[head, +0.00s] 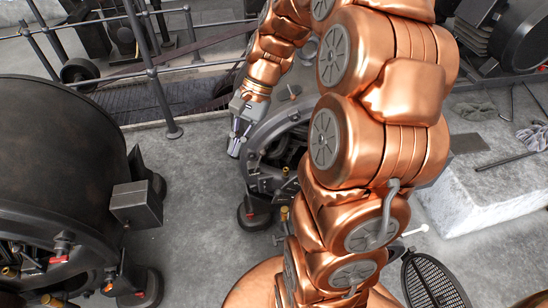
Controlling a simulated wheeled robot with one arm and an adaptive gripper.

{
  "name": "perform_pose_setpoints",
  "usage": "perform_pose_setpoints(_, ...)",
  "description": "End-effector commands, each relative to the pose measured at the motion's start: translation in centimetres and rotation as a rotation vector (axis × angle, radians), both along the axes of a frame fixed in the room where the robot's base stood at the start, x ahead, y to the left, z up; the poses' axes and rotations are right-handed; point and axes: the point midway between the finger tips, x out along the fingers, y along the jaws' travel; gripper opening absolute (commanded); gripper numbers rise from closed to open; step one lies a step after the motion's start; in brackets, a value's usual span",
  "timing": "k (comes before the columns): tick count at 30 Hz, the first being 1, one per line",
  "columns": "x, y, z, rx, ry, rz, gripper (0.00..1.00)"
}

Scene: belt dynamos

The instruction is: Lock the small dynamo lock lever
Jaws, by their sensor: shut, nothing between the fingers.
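The small dynamo (262,140) is a dark round machine standing on the floor near the middle of the head view. Its right side is hidden behind my copper arm. Small fittings with red and yellow tips show low on its front. I cannot tell which part is the lock lever. My gripper (234,149) is shut and empty, pointing down at the small dynamo's upper left edge. I cannot tell whether it touches the dynamo.
A large dark dynamo (55,150) with a grey box (137,204) fills the left. A metal railing (157,95) runs behind. A pale stone block (490,185) stands right, near a black grate (432,282). Grey floor between the dynamos is clear.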

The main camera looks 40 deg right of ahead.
Motion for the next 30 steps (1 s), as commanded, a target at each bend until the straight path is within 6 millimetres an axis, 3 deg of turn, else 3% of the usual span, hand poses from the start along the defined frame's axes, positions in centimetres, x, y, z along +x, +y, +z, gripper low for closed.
perform_pose_setpoints(1, 0.9, -1.2, -1.7, 0.024, 0.016, -0.059, 0.00)
perform_pose_setpoints(6, 3.7, -5.2, -4.7, 0.101, 0.057, -0.246, 0.00)
perform_pose_setpoints(15, 6.7, -14.1, -11.0, 0.245, 0.133, -0.579, 0.00)
perform_pose_setpoints(24, 6.7, -24.1, -18.4, 0.385, 0.208, -0.906, 0.00)
perform_pose_setpoints(30, 5.6, -28.8, -21.8, 0.450, 0.241, -1.053, 0.00)
